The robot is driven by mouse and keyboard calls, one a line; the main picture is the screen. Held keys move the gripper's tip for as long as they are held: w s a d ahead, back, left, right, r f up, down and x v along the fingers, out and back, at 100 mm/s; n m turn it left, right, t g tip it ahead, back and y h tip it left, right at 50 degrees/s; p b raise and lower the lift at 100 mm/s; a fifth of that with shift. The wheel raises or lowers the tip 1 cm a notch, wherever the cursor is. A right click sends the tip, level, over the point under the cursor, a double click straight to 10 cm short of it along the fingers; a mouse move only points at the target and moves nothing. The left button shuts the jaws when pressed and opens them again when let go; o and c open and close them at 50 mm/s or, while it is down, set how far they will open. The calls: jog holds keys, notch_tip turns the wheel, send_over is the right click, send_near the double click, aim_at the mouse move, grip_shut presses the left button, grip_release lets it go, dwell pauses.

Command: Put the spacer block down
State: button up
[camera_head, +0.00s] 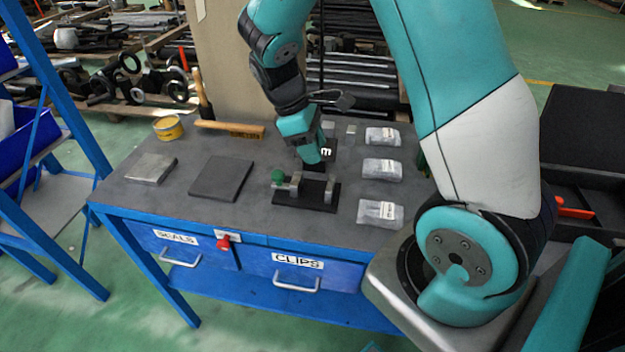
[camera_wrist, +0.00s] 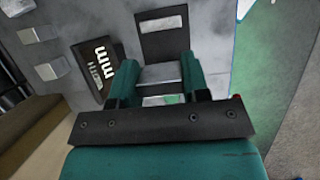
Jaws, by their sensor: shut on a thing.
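My gripper (camera_head: 312,160) points down over the workbench, close behind a black fixture and beside a dark display unit (camera_head: 329,151). In the wrist view, my gripper (camera_wrist: 160,76) is shut on a plain grey spacer block (camera_wrist: 160,73), which sits between its two teal fingers. In the head view the block is hidden by the fingers. The fixture (camera_head: 320,205) has a black base, grey metal uprights and a green knob (camera_head: 278,176). I cannot tell whether the block touches a surface beneath it.
A dark square pad (camera_head: 221,179) and a grey plate (camera_head: 151,169) lie left on the workbench (camera_head: 130,202). Three clear packets (camera_head: 382,170) line the right. The display unit also shows in the wrist view (camera_wrist: 102,68).

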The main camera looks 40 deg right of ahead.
aim_at(320, 193)
notch_tip(320, 193, down, 10)
jog(key=shift+p, duration=0.3)
jog(key=shift+f, duration=0.15)
jog(key=o, duration=1)
jog(key=b+v, duration=0.2)
jog(key=v, duration=1)
jog(key=s+a+r+t+y, duration=0.1)
jog(key=s+a+r+y, duration=0.1)
jog(key=s+a+r, duration=0.2)
jog(key=s+a+r+t+y, duration=0.1)
jog(key=s+a+r, duration=0.3)
jog(key=s+a, duration=0.4)
jog(key=s+a+r+t+y, duration=0.1)
jog(key=s+a+r+y, duration=0.3)
jog(key=s, duration=0.4)
jog(key=shift+a+r+m+t, duration=0.15)
jog(key=shift+a, duration=0.3)
jog(key=shift+a+r+m+t, duration=0.15)
jog(key=shift+a, duration=0.3)
